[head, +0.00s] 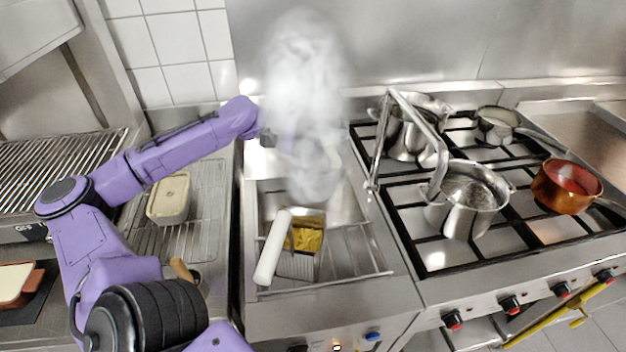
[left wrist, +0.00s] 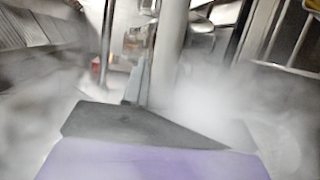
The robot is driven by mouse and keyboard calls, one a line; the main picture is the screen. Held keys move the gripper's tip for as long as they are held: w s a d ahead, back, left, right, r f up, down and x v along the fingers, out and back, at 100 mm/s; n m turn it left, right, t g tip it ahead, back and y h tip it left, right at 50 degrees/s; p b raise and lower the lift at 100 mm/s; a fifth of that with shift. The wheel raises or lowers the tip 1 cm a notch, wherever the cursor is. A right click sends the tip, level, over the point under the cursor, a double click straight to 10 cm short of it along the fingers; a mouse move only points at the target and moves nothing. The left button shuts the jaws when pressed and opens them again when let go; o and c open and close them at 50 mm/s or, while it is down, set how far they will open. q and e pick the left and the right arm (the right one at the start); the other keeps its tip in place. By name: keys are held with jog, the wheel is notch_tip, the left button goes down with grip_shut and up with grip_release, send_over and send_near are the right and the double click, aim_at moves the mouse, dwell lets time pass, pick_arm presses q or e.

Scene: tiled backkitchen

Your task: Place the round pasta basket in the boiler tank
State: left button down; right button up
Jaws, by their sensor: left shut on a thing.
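The boiler tank (head: 382,262) is a steel well in the middle of the head view, with a wire rack inside. A rectangular basket (head: 298,265) with yellow pasta and a white handle (head: 272,247) sits in its front part. My left gripper (head: 270,138) reaches over the back of the tank and is mostly hidden by thick steam. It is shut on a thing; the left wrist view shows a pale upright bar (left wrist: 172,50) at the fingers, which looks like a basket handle. The round basket itself is not clearly visible in the steam. My right gripper is out of view.
Steam (head: 305,90) rises over the tank's back half. A stove to the right holds steel pots (head: 467,200) and a copper pot (head: 566,187); a bent steel tap (head: 408,110) stands between. A tan container (head: 170,198) sits on the left rack. A tiled wall is behind.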

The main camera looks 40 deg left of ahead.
aim_at(323, 174)
pick_arm(q)
notch_tip(323, 174, down, 19)
jog(key=b, duration=0.3)
jog(key=shift+s, duration=0.15)
jog(key=c, duration=1.3)
grip_release()
jog(key=shift+f+b, duration=0.15)
jog(key=shift+b, duration=0.2)
jog(key=o, duration=0.4)
